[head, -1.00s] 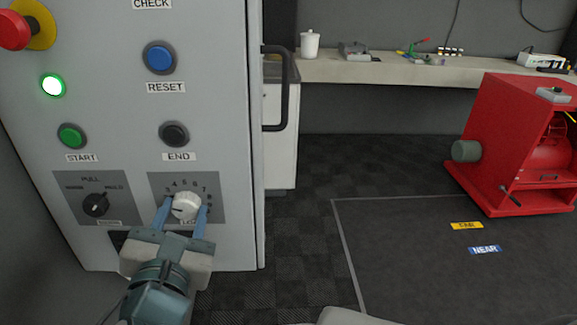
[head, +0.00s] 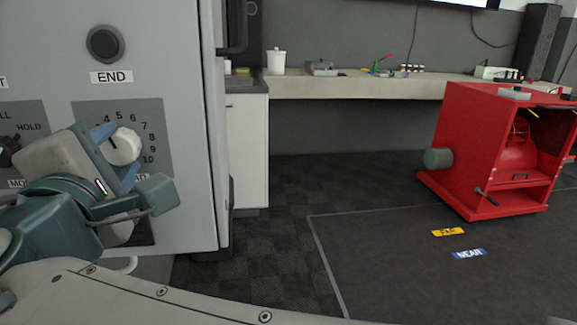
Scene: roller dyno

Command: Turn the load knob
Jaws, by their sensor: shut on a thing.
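The load knob (head: 123,146) is a white round dial on a grey plate (head: 160,165) of the control cabinet, with a number scale around it. Its dark pointer mark faces up and left, near the 4 on the scale. My gripper (head: 118,150) is at the knob with its blue fingers on either side, shut on it. The gripper is tilted, and its body hides the left part of the scale and most of the label below.
The END button (head: 105,44) is above the knob. The mode knob (head: 8,150) is at the left edge. A workbench (head: 350,86) stands behind. A red dyno unit (head: 470,150) stands at the right on the dark floor. Open floor lies between cabinet and unit.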

